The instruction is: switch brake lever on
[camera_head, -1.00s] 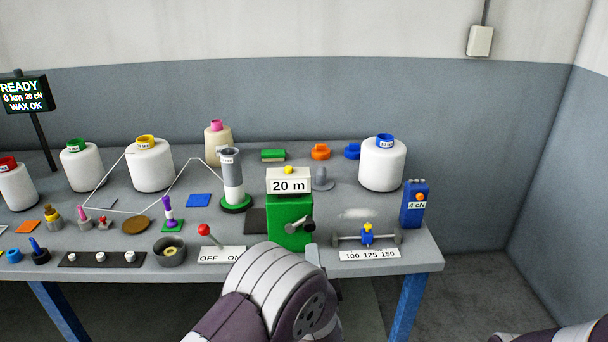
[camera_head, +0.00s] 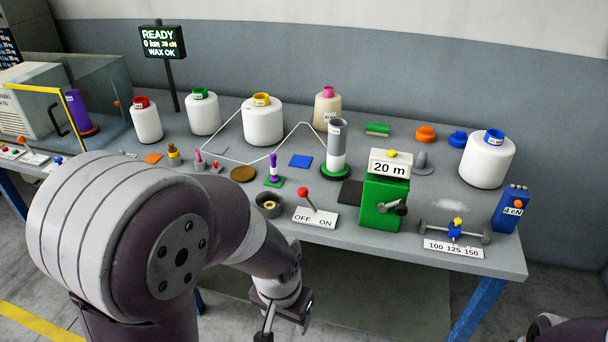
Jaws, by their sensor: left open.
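The lever (camera_head: 307,197) has a red ball on a thin stem and stands behind a white plate (camera_head: 316,218) marked OFF and ON. The stem tilts left, toward the OFF side. My left gripper (camera_head: 285,326) is at the bottom of the picture, in front of and below the table edge, well apart from the lever. It is open and seems empty, partly seen from behind its wrist. My right gripper is out of view; only part of my right arm shows at the bottom right corner.
A green box (camera_head: 384,204) with a crank and a 20 m sign stands right of the lever. A dark round bowl (camera_head: 268,206) is close on its left. White bobbins, including one with a yellow top (camera_head: 262,124), stand farther back. The floor space before the table is open.

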